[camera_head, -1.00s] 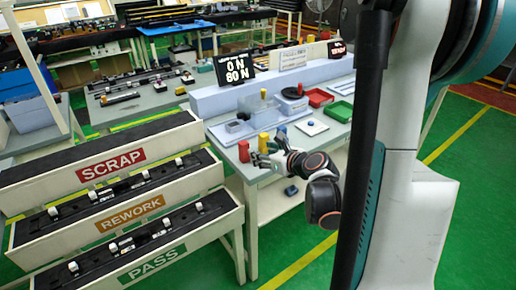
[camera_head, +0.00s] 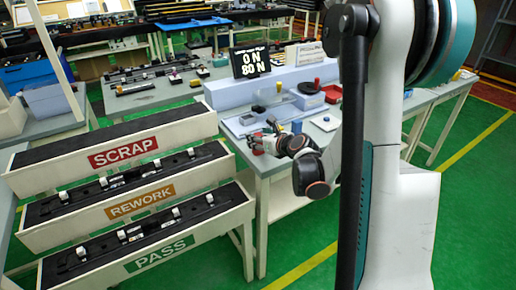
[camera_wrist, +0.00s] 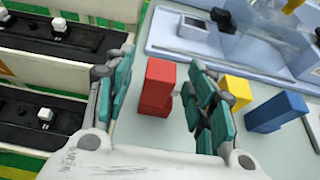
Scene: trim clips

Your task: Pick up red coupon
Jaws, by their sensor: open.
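The red coupon (camera_wrist: 158,83) is a red block standing on the grey table, seen in the wrist view. It looks like two stacked or offset red pieces; I cannot tell which. My gripper (camera_wrist: 160,95) is open, with a teal-padded finger on each side of the red block. Whether a pad touches it I cannot tell. In the head view my gripper (camera_head: 268,138) is at the table's front left edge, and the red block (camera_head: 257,151) shows only in a small part beside it.
A yellow block (camera_wrist: 236,90) and a blue block (camera_wrist: 277,112) stand close to the right finger. A pale fixture (camera_wrist: 200,40) lies behind. The SCRAP, REWORK and PASS racks (camera_head: 124,152) stand left of the table.

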